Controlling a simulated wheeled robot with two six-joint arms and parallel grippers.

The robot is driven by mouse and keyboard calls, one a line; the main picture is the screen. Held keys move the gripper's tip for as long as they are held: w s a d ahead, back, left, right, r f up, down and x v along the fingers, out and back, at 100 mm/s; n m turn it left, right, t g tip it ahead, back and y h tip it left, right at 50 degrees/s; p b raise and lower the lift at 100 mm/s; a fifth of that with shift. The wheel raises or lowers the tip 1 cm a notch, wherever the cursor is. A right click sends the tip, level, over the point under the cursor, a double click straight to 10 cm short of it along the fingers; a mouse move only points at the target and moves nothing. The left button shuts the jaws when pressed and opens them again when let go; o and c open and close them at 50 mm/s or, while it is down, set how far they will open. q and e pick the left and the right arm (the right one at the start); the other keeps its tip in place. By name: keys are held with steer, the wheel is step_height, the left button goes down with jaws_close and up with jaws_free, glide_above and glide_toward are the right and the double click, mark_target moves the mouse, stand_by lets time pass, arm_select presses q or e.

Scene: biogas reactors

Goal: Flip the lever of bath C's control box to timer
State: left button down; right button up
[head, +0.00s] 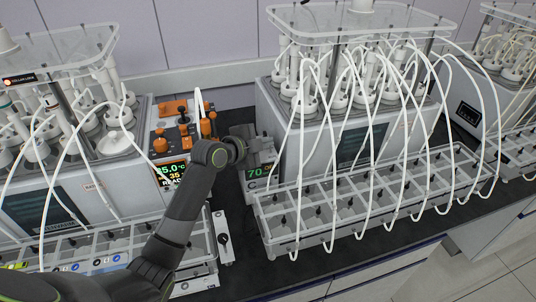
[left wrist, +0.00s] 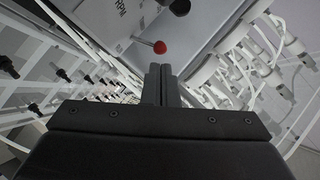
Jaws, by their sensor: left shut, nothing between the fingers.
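Bath C's control box (head: 261,172) is a small grey box with a green "70" reading and a letter C, between two large baths in the head view. My left gripper (head: 246,143) is over its top and hides much of it. In the left wrist view the lever (left wrist: 160,47) is a thin metal rod with a red ball end, standing out from a grey panel with dark lettering. The shut, empty fingers of my left gripper (left wrist: 160,82) lie just below the red ball; I cannot tell whether they touch it. My right gripper is not in view.
A panel with orange knobs (head: 182,125) and a lit display stands left of my arm. A small box with a black knob (head: 223,238) lies near my forearm. A dark round knob (left wrist: 180,6) sits above the lever.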

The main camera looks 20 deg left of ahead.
arm_select(q)
steer(key=shift+r, duration=0.15)
steer(key=shift+r+p, duration=0.6)
steer(key=shift+r, duration=0.1)
